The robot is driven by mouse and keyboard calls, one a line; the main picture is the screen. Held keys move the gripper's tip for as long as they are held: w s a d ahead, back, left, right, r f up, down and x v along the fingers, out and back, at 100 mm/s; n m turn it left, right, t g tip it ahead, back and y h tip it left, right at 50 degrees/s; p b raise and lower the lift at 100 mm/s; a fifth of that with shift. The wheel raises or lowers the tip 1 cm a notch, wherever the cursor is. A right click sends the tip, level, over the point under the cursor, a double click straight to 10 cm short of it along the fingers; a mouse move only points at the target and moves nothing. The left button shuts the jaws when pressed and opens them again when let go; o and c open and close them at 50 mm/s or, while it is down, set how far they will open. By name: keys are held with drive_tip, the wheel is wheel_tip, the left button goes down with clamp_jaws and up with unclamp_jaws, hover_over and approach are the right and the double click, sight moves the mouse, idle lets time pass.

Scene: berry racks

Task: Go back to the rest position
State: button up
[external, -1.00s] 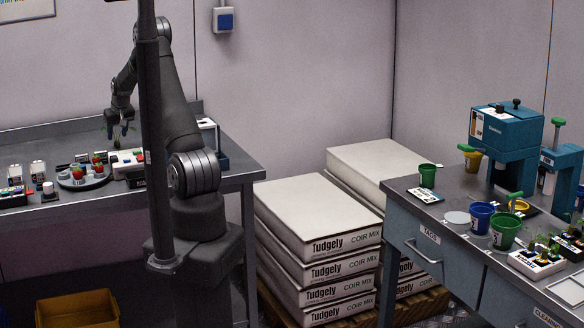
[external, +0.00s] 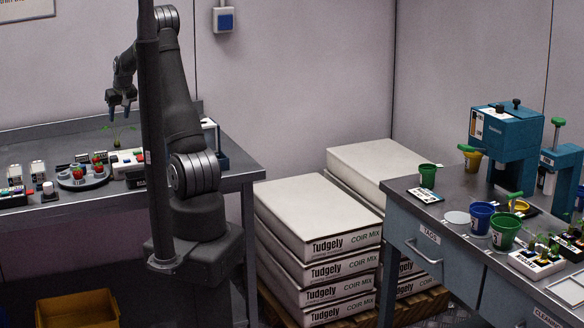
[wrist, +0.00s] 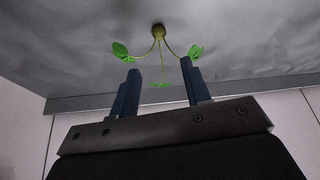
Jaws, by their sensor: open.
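My gripper (external: 120,113) is open and empty above the back of the left bench (external: 60,140). A small green plant (external: 117,134) with thin stems and leaves stands below it, apart from the fingers. In the wrist view, my two dark blue fingers (wrist: 158,72) are spread apart, with nothing between them. Beyond their tips the same plant (wrist: 158,32) shows a round, brownish-green middle and several drooping stems with leaves over the grey surface.
Stacked coir mix boxes (external: 318,208) stand between the benches. The right bench (external: 455,182) holds cups and a teal press (external: 505,132). The air around my gripper is clear.

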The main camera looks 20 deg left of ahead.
sight(117, 141)
drive_tip(key=x, duration=1.2)
drive_tip(key=shift+f, duration=0.2)
wheel_tip(117, 141, up, 3)
drive_tip(key=shift+f, duration=0.1)
drive_tip(key=shift+r, duration=0.8)
